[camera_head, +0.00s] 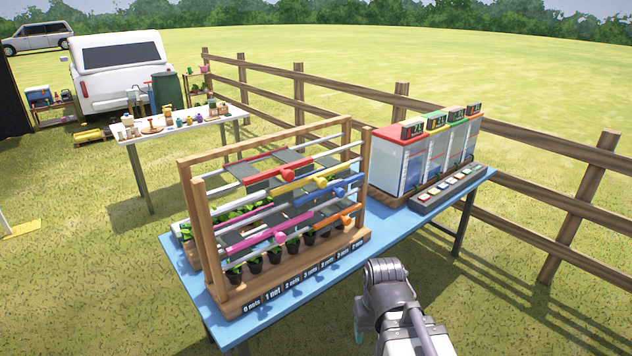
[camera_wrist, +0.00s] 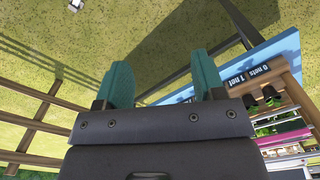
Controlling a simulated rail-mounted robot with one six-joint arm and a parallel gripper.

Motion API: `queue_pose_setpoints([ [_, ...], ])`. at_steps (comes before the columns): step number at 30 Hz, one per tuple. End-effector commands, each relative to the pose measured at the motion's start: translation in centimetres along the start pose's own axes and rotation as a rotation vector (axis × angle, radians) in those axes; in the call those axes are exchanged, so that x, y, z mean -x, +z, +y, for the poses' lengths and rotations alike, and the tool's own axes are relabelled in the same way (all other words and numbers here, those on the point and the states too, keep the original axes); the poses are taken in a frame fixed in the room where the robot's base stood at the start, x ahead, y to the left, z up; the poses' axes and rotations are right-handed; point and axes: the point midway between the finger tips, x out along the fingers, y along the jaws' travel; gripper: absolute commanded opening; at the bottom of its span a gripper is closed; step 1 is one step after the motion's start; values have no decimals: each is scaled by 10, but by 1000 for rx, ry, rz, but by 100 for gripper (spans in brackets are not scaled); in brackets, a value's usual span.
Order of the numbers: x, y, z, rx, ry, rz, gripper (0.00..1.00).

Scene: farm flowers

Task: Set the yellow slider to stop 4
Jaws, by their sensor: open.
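The yellow slider (camera_head: 301,183) sits on a rail of the wooden frame (camera_head: 196,235), right of the frame's middle. It is below the red slider (camera_head: 277,171) and above the blue slider (camera_head: 324,194). Stop numbers for it cannot be read. My gripper (camera_head: 362,330) is in front of the blue table, low and right of the frame, apart from every slider. In the wrist view my gripper (camera_wrist: 162,85) has its two teal fingers spread with nothing between them.
A magenta slider (camera_head: 262,238) and an orange slider (camera_head: 336,217) share the frame. Potted plants and labels such as "0 nets" (camera_head: 252,307) line its base. A box with coloured tops (camera_head: 398,163) and a button panel (camera_head: 449,189) stand at the right on the blue table (camera_head: 305,307). A wooden fence (camera_head: 575,205) runs behind.

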Motion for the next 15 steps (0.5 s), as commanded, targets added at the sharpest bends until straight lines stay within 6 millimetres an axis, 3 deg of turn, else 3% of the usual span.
queue_pose_setpoints([
  [2, -7, 0, 4, -9, 0, 0, 63],
  [5, -26, -40, 9, -42, -57, 8, 63],
  [8, -31, -112, -13, -196, -305, 100, 63],
  [10, -21, -178, -30, -433, -560, 163, 63],
  [13, 18, -274, -42, -890, -1013, 149, 63],
  [15, 56, -332, -36, -1239, -1354, 18, 63],
])
